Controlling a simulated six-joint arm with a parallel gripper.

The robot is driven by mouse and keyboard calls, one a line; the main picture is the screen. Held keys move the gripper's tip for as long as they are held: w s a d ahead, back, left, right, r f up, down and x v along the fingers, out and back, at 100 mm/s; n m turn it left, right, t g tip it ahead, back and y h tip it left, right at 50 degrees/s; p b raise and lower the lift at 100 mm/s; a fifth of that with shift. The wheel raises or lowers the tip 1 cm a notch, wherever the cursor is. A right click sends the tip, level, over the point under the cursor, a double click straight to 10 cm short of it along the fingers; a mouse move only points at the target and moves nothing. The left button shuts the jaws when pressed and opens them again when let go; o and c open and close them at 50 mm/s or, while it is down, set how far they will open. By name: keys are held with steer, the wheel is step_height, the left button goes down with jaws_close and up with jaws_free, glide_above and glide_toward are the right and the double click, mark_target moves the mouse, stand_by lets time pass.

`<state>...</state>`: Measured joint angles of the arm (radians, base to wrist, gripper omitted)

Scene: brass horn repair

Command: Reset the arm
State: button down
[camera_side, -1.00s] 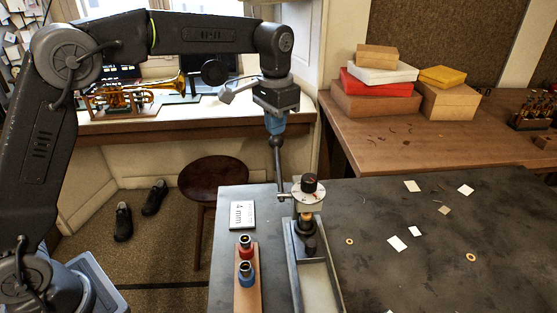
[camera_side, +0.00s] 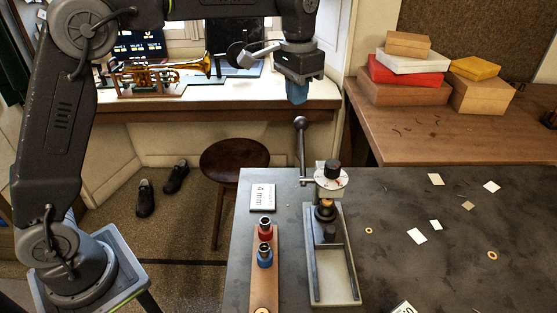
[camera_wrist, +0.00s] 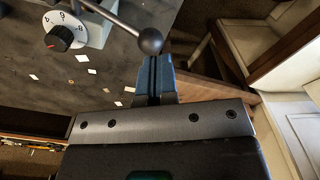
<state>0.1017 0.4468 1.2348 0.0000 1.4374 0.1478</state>
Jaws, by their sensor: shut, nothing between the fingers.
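My gripper (camera_side: 297,93) has blue fingers and hangs pointing down in the side view, above the back edge of the dark worktable. It is shut and empty. In the wrist view its blue fingers (camera_wrist: 155,78) lie together, and the lever's ball knob (camera_wrist: 151,41) appears close beside their tips. In the side view the lever knob (camera_side: 300,123) stands below the gripper, with a visible gap. The lever belongs to a small press with a white dial (camera_side: 331,178) and black knob. The dial also shows in the wrist view (camera_wrist: 66,36).
A wooden rack (camera_side: 264,285) holds a red and a blue piece left of the press. A "4 mm" card (camera_side: 262,198) lies behind it. Paper scraps and brass rings lie on the worktable's right. Boxes (camera_side: 405,90) sit on the brown table. A stool (camera_side: 234,160) stands behind.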

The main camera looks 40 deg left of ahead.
steer(key=s+a+r+n+t, duration=0.1)
steer(key=s+a+t, duration=0.1)
steer(key=s, duration=0.8)
steer(key=s+a+r+n+t, duration=0.1)
steer(key=s+a+r+t, duration=0.1)
steer(key=s, duration=0.8)
steer(key=s+f+t, duration=0.1)
steer(key=s+f, duration=0.4)
steer(key=s, duration=0.2)
steer(key=shift+s+a+f+n, duration=0.25)
steer(key=shift+s+a+n, duration=0.15)
steer(key=shift+a, duration=0.05)
